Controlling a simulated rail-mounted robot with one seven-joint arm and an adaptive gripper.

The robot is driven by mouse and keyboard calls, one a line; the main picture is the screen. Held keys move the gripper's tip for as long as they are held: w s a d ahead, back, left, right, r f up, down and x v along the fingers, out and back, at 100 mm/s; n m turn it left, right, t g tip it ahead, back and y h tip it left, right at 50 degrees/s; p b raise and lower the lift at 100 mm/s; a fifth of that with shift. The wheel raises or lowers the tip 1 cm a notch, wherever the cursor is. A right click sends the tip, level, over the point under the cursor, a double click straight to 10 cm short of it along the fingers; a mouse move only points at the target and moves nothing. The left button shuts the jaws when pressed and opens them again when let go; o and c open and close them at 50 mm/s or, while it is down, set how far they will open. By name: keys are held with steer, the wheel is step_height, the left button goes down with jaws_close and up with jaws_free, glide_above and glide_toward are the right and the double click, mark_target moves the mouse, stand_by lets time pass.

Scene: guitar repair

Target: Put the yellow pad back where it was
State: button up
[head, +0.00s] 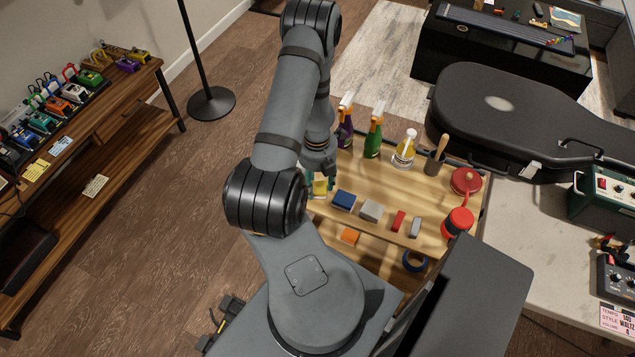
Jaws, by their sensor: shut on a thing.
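The yellow pad (320,187) shows at the left end of the wooden shelf unit (377,190), partly hidden by my arm. My gripper (319,183) points down and is shut on the yellow pad. My arm covers much of the gripper. I cannot tell whether the pad touches the board or hangs just above it. To its right, in a row on the same board, are a blue pad (343,200), a grey block (371,210), a red block (398,221) and a narrow grey block (415,228).
Behind the row stand a purple spray bottle (345,128), a green spray bottle (374,138), a clear yellow-labelled bottle (405,150) and a dark cup (435,163). Red round items (458,221) stand at the right. An orange block (350,237) and blue tape (415,261) lie lower.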

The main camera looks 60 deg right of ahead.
steer(key=shift+f+b, duration=0.3)
steer(key=shift+f, duration=0.05)
steer(key=o, duration=1.2)
steer(key=shift+o, duration=0.4)
steer(key=shift+r, duration=0.15)
